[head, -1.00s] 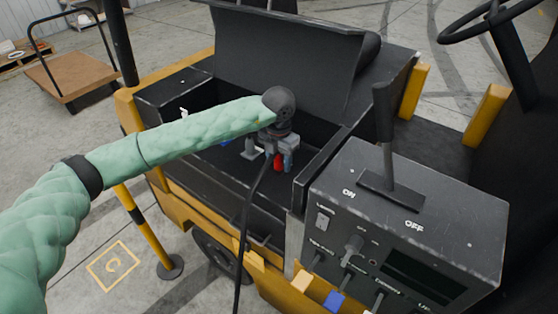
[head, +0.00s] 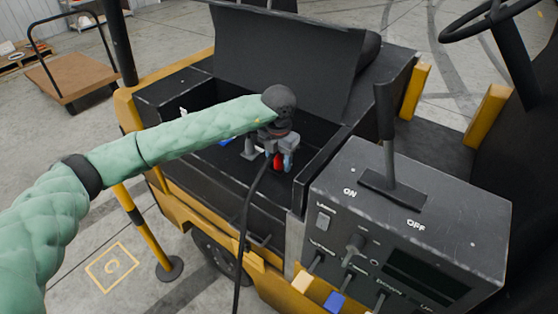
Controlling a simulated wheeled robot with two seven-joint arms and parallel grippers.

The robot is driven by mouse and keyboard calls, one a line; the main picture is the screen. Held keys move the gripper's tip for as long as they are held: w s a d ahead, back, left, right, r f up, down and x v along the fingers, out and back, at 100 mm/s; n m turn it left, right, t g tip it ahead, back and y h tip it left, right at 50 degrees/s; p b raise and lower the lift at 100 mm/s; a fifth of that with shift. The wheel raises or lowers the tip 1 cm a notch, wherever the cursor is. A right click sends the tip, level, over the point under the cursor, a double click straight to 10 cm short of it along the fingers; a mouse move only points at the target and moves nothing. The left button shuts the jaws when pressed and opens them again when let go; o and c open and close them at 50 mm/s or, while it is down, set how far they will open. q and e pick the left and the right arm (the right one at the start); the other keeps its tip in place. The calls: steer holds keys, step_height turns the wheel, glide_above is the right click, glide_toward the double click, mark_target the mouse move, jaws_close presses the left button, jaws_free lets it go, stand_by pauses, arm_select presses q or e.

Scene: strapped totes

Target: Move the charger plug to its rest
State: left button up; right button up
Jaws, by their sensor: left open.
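My left gripper (head: 268,150) points down into the open battery compartment (head: 192,92) of a yellow and black vehicle. Its jaws are open around or just above a small red part (head: 278,162), which looks like a plug or connector; the fingers partly hide it. A black cable (head: 243,215) rises from below, over the compartment's front edge, to the gripper area. Whether its end joins the red part is hidden. I cannot identify the plug's rest. My right gripper is not in view.
The raised black lid (head: 290,65) stands behind the gripper. A control box (head: 430,225) with an upright lever (head: 386,125) is close on the right. A striped yellow and black post (head: 150,235) stands at left. Open floor lies farther left.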

arm_select(q)
steer(key=shift+b, duration=0.55)
stand_by(0.4)
jaws_close()
stand_by(0.4)
steer(key=shift+r, duration=0.2)
steer(key=shift+r, duration=2.8)
steer(key=shift+r, duration=0.1)
